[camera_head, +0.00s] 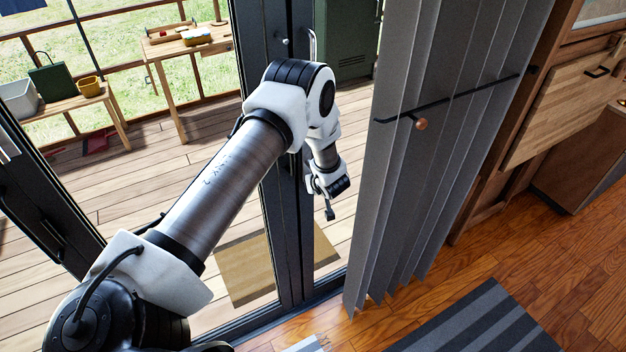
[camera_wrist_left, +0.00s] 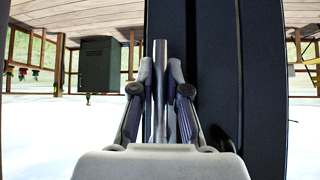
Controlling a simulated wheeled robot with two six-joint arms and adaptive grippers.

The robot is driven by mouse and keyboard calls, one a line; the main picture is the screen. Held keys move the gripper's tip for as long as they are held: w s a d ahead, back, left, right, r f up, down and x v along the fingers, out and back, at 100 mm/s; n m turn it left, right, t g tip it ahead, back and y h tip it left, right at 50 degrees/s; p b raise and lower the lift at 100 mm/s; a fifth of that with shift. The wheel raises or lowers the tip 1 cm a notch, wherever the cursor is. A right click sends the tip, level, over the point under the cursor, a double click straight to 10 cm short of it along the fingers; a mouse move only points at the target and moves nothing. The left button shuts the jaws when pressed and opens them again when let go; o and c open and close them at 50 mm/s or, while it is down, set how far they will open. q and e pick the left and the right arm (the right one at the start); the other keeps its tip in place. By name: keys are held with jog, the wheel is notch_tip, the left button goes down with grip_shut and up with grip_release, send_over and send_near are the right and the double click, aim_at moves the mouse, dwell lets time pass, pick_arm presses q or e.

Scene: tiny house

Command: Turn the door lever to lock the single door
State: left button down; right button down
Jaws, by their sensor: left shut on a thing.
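The dark-framed glass door (camera_head: 283,240) stands upright ahead of me and looks shut. My left arm reaches across to it from the left, and my left gripper (camera_head: 325,188) is low in front of the door's dark frame. In the left wrist view, the fingers of my left gripper (camera_wrist_left: 160,95) are closed around a slim silver bar, which looks like the door lever (camera_wrist_left: 160,52). The bar runs lengthwise between the fingers, beside the dark door frame (camera_wrist_left: 215,60). The lever's pivot is hidden. My right gripper is not in view.
A grey pleated curtain (camera_head: 410,190) hangs close to the right of my left gripper. Outside the glass are a wooden deck (camera_head: 150,190), a doormat (camera_head: 240,285), a small table (camera_head: 190,42) and a bench with containers (camera_head: 65,105). Wooden floor (camera_head: 580,270) and a striped rug (camera_head: 480,320) lie at right.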

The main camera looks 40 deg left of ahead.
pick_arm(q)
jog(key=c, duration=1.2)
grip_release()
jog(key=shift+o, duration=0.2)
jog(key=v, duration=1.2)
